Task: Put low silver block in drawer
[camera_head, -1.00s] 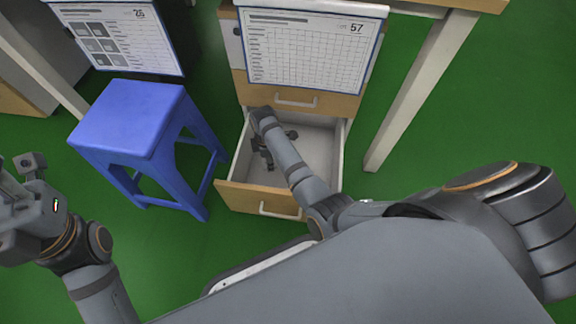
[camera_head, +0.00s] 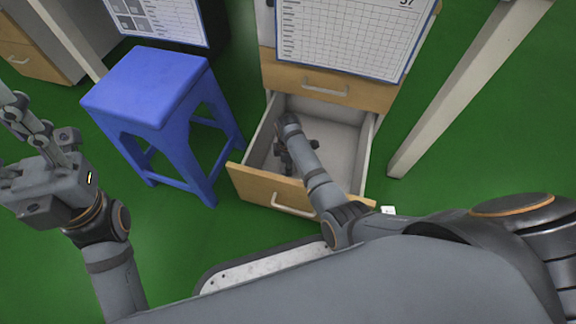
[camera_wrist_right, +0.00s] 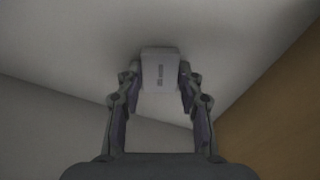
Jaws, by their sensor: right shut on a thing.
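In the head view my right gripper (camera_head: 284,160) is down inside the open lower drawer (camera_head: 341,144), and the block is hidden there. I cannot tell whether the block touches the drawer floor. My left gripper (camera_head: 28,115) is at the left edge, away from the drawer, with its fingers apart and nothing visible between them.
A blue stool (camera_head: 160,95) stands left of the drawer. A closed wooden drawer (camera_head: 345,88) and a hanging chart (camera_head: 350,35) are above it. A white table leg (camera_head: 460,90) stands to the right.

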